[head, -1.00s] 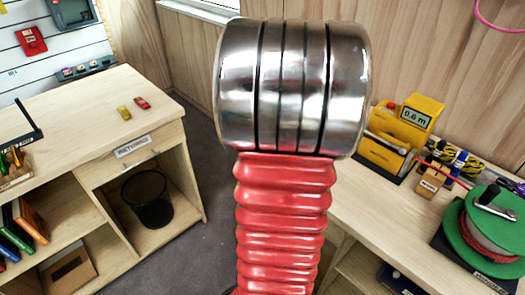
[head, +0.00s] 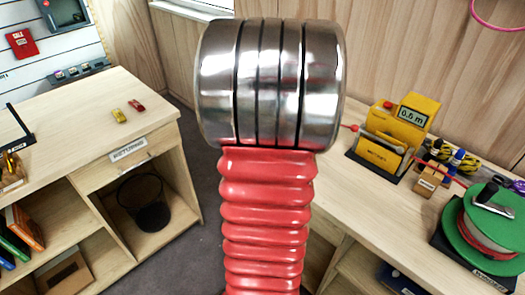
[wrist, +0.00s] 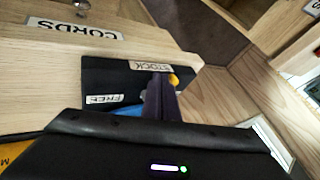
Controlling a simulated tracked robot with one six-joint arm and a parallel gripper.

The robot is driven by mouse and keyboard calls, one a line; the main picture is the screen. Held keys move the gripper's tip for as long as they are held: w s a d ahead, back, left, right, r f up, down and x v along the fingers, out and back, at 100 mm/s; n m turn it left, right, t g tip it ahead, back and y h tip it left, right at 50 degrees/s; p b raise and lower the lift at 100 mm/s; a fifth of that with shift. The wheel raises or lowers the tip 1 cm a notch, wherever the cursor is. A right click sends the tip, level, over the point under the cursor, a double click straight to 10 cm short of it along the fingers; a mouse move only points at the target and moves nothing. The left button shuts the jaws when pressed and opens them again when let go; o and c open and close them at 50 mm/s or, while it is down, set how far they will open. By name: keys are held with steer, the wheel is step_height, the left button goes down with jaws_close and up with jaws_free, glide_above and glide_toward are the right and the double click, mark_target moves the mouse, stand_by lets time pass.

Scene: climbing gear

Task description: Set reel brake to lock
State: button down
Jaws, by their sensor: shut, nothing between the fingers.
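The green reel (head: 490,225) with its crank handle (head: 493,200) stands on a black base at the right of the head view. My gripper is not visible in the head view.
A yellow meter box (head: 398,135) stands left of the reel, with a small wooden block (head: 431,178) beside it. The left bench (head: 75,125) holds two small items. A black bin (head: 145,203) stands in its lower opening. A CORDS label (wrist: 75,29) is on wood nearby.

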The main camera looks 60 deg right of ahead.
steer(key=shift+s+d, duration=0.1)
steer(key=shift+d, duration=0.15)
steer(key=shift+a, duration=0.15)
steer(key=s+a+r, duration=0.2)
steer(key=a+r, duration=0.6)
steer(key=a, duration=0.1)
steer(key=shift+s, duration=0.25)
stand_by(1.0)
stand_by(0.4)
